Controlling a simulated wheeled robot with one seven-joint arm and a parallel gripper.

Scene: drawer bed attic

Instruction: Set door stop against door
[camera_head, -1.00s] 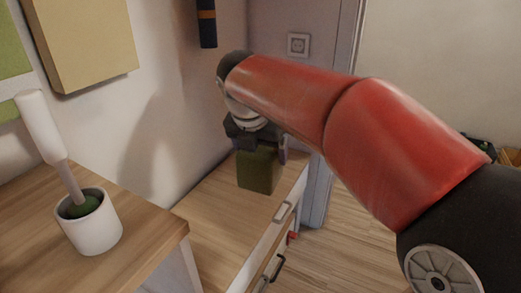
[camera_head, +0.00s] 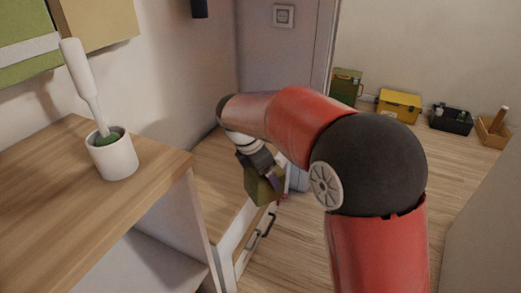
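My gripper (camera_head: 265,168) is low in the middle of the head view, fingers pointing down. It is shut on an olive-green block (camera_head: 262,192), which may be the door stop. The block is tilted and held beside the drawer fronts of the low wooden unit; its clearance from the floor is hard to judge. A grey-lilac upright panel (camera_head: 285,65), probably the door or its frame, stands behind my arm. Its lower part is largely hidden by my red arm.
A wooden shelf (camera_head: 60,190) with a white pot (camera_head: 113,158) holding a white-handled brush stands at left. A low drawer unit (camera_head: 215,165) lies behind it. A green box (camera_head: 346,86), yellow toolbox (camera_head: 398,105), black tray (camera_head: 450,119) and wooden caddy (camera_head: 493,130) line the back wall. Floor at right is clear.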

